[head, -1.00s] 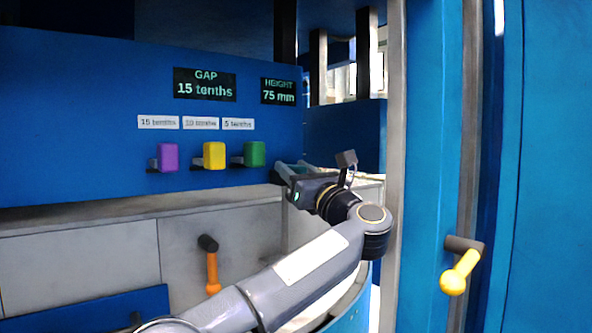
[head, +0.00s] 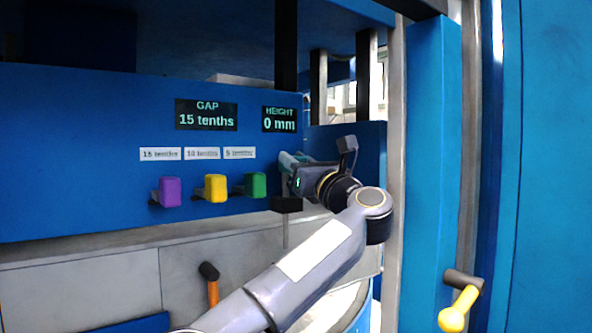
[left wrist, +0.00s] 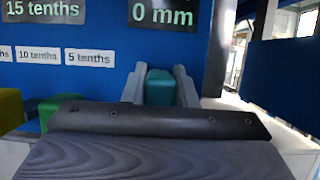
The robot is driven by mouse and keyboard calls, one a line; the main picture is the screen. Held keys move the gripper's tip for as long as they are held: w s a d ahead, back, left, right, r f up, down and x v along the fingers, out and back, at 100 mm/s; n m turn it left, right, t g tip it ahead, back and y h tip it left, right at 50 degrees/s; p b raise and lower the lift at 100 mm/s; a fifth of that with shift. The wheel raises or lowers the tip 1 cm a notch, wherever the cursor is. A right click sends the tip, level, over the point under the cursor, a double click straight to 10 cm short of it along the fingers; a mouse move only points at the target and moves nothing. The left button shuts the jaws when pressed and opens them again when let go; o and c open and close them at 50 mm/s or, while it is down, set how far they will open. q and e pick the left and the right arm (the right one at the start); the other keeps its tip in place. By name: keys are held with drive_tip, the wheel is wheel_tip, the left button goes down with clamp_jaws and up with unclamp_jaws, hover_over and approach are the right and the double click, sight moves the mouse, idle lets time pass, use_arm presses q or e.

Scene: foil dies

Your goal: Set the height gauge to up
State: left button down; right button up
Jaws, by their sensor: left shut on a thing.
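The height gauge's display (head: 279,119) is at the right end of the blue panel and reads 0 mm. It also shows in the left wrist view (left wrist: 163,13). My left gripper (head: 289,162) is just below that display. In the left wrist view its two grey fingers (left wrist: 160,84) are shut on a teal block (left wrist: 160,89), one finger on each side. How the block is fixed to the panel is hidden. My right gripper is not in view.
Left of my gripper are purple (head: 169,191), yellow (head: 215,188) and green (head: 256,184) blocks under white labels. The gap display (head: 206,115) reads 15 tenths. A dark block (head: 287,204) is below my gripper. Yellow (head: 458,308) and orange (head: 213,292) handles are lower down.

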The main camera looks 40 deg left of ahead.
use_arm(q)
drive_tip(key=shift+s+r, duration=0.15)
drive_tip(key=shift+r, duration=0.2)
drive_tip(key=c, duration=1.4)
unclamp_jaws()
drive_tip(key=shift+o, duration=1.2)
drive_tip(key=shift+f, duration=0.15)
drive_tip(key=b+v, duration=0.3)
drive_tip(key=v, duration=0.4)
drive_tip(key=shift+d+f, duration=0.15)
drive_tip(key=shift+d, duration=0.2)
